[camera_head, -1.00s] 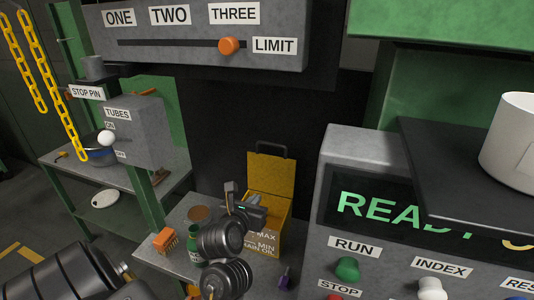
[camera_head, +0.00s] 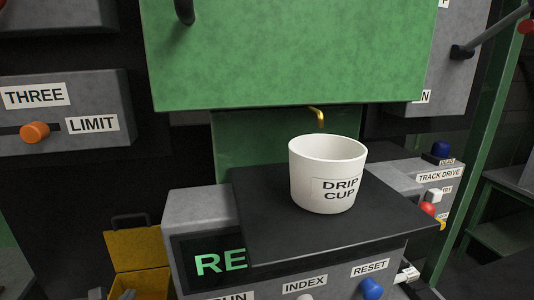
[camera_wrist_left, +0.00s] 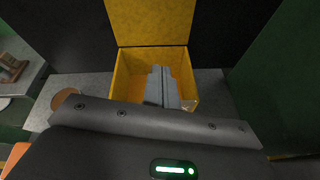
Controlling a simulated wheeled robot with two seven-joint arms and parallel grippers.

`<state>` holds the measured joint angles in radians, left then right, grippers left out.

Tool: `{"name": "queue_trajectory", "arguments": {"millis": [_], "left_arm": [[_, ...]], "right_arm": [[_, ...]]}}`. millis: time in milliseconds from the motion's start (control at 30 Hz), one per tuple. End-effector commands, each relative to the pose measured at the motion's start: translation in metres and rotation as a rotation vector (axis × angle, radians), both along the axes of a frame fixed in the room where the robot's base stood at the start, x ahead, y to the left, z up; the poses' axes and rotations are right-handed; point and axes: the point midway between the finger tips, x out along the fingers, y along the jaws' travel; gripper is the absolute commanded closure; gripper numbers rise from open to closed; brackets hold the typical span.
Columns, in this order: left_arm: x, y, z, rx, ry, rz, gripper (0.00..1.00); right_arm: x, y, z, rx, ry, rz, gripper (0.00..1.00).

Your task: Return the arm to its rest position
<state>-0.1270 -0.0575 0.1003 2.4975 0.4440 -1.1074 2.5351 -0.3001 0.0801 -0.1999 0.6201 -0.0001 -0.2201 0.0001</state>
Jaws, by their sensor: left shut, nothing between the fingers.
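My left gripper (camera_wrist_left: 160,72) shows in the left wrist view as two grey fingers closed together with nothing between them. It points over the open yellow box (camera_wrist_left: 126,70), whose raised lid (camera_wrist_left: 150,22) stands behind it. I cannot tell whether the fingertips are inside the box or above it. In the head view only a small dark part of my left arm shows at the bottom edge, by the yellow box (camera_head: 138,248). My right gripper is not in view.
A white drip cup (camera_head: 327,175) stands on a black plate (camera_head: 270,240) over the grey control panel (camera_head: 195,207). A green machine housing (camera_head: 290,50) hangs above. A grey limit slider box (camera_head: 70,110) is at left. A brown disc (camera_wrist_left: 64,98) lies left of the yellow box.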

Motion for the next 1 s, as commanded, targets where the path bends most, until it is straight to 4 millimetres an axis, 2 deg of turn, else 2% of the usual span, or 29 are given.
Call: {"name": "queue_trajectory", "arguments": {"millis": [167,267,433,600,867,900,967,1000], "left_arm": [[-0.022,-0.03,-0.046,0.487,0.29,-0.347,1.0],[-0.041,-0.048,-0.074,0.801,0.442,-0.611,1.0],[-0.084,-0.075,-0.119,1.31,0.614,-1.119,1.0],[-0.13,-0.095,-0.154,1.726,0.639,-1.615,1.0],[-0.187,-0.11,-0.185,2.129,0.469,-2.19,1.0],[-0.195,-0.112,-0.188,-2.134,-0.416,2.22,1.0],[-0.208,-0.114,-0.193,-2.033,-0.318,2.16,1.0],[-0.203,-0.114,-0.21,-2.019,-0.312,2.162,1.0]], "right_arm": [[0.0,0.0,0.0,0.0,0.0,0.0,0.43],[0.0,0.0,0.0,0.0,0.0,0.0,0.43],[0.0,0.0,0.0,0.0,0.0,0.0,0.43],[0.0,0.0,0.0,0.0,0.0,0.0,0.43],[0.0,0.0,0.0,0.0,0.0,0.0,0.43],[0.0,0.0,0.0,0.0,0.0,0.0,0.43],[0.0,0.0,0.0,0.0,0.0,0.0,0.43],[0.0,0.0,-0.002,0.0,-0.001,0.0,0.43]]}}
